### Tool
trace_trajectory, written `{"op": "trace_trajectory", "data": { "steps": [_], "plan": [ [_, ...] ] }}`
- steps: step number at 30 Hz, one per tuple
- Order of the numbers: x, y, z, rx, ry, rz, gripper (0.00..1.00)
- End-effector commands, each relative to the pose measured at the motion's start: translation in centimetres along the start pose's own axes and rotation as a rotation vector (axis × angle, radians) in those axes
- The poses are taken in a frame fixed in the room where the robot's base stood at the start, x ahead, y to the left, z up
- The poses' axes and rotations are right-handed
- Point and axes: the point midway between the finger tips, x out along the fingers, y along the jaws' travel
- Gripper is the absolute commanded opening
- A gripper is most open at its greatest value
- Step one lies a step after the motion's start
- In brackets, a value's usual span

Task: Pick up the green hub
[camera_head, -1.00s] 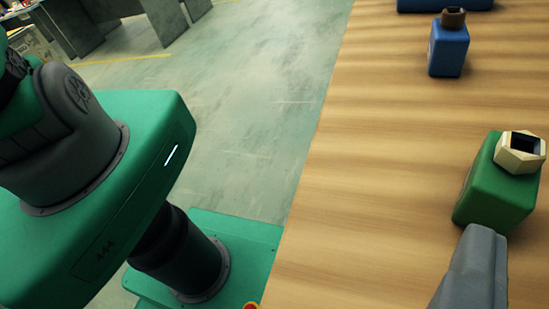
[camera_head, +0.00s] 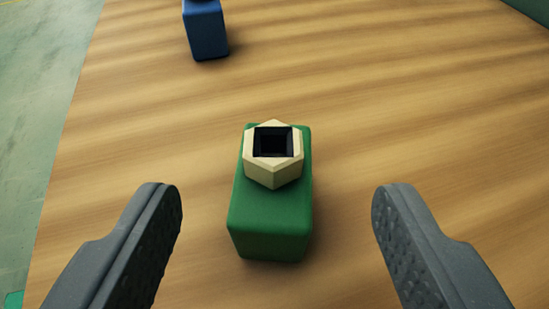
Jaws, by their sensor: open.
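The green hub (camera_head: 270,222) is a green block with rounded edges, standing on the wooden table. On its top sits a cream hexagonal piece (camera_head: 273,175) with a dark square hole. My gripper (camera_head: 276,205) is open, with one grey finger to the left of the green hub and one to the right. There is a clear gap between each finger and the hub, and neither finger touches it. The hub appears centred between the fingers. How far the fingertips are above the table is hard to tell.
A blue block (camera_head: 206,32) stands on the table (camera_head: 400,110) at the upper left, cut off by the top edge. The table's left edge borders a greenish floor (camera_head: 40,110). A dark green surface shows at the top right corner. The table around the hub is clear.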

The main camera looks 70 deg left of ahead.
Motion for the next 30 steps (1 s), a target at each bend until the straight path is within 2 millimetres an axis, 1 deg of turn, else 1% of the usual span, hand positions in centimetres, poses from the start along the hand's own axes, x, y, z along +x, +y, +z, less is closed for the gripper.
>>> {"op": "trace_trajectory", "data": {
  "steps": [5,12,18,28,29,30],
  "plan": [
    [0.8,0.0,0.1,0.0,0.002,-0.001,0.6],
    [3.5,-0.1,0.8,0.0,0.002,-0.004,0.6],
    [5.2,-0.1,0.6,0.001,0.003,-0.003,0.6],
    [5.4,-0.1,0.6,0.001,0.001,-0.001,0.6],
    [5.4,-0.1,0.6,0.001,0.001,-0.001,0.52],
    [5.4,-0.1,0.6,0.001,0.001,-0.001,0.41]
  ]
}}
